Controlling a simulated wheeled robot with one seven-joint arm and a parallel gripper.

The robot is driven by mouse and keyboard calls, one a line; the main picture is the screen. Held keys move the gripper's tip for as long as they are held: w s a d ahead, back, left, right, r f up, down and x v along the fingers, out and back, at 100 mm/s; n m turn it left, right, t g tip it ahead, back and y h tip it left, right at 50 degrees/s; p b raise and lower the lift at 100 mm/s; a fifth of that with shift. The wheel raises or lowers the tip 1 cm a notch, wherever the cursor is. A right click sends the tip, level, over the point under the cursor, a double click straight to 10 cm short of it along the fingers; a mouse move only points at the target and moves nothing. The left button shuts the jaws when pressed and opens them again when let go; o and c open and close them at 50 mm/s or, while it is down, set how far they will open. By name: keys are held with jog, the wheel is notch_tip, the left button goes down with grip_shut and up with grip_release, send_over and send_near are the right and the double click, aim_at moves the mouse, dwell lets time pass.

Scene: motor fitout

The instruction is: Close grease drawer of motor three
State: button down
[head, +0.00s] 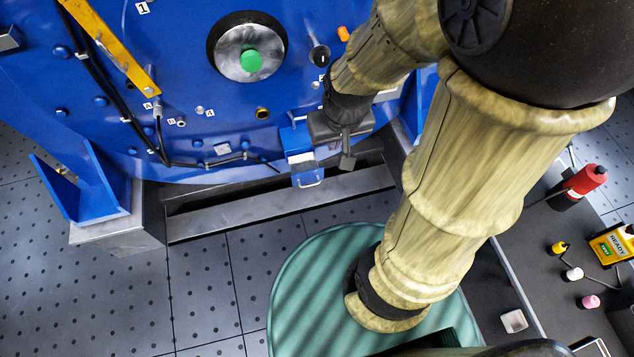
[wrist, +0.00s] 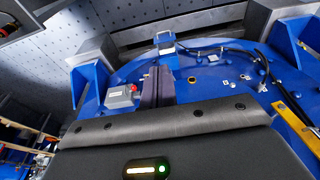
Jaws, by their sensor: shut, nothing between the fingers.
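The blue motor (head: 190,85) fills the upper left of the head view. A small blue grease drawer (head: 306,171) with a pale handle juts out from its lower edge. In the wrist view the drawer (wrist: 166,46) shows beyond my fingertips. My gripper (head: 346,162) is shut and empty, just right of the drawer in the head view. In the wrist view its fingers (wrist: 157,72) point toward the drawer. I cannot tell whether they touch it. The arm hides part of the motor's right side.
A grey box with a red knob (wrist: 121,95) sits left of my fingers in the wrist view. A metal base rail (head: 280,212) runs below the motor. A dark bench (head: 540,270) with bottles stands at right. Tiled floor lies clear at lower left.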

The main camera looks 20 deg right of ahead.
jog(key=w+d+f+n+t+b, duration=0.1)
jog(key=w+d+f+n+b, duration=0.2)
jog(key=f+b, duration=0.5)
jog(key=w+d+f+n+t+b, duration=0.1)
jog(key=w+f+n+b, duration=0.3)
jog(key=f, duration=0.6)
jog(key=w+d+f+n+t+b, duration=0.15)
jog(key=w+f+b, duration=0.25)
jog(key=f+b, duration=0.5)
notch_tip(320, 180, down, 22)
jog(key=w+n+y+b, duration=0.1)
jog(key=n+y+b, duration=0.3)
jog(key=n+b, duration=0.4)
jog(key=g+b, duration=0.1)
jog(key=b, duration=0.3)
jog(key=shift+w+a+f+n, duration=0.2)
jog(key=shift+a+f+n, duration=0.05)
jog(key=shift+a+n, duration=0.15)
jog(key=shift+f, duration=0.1)
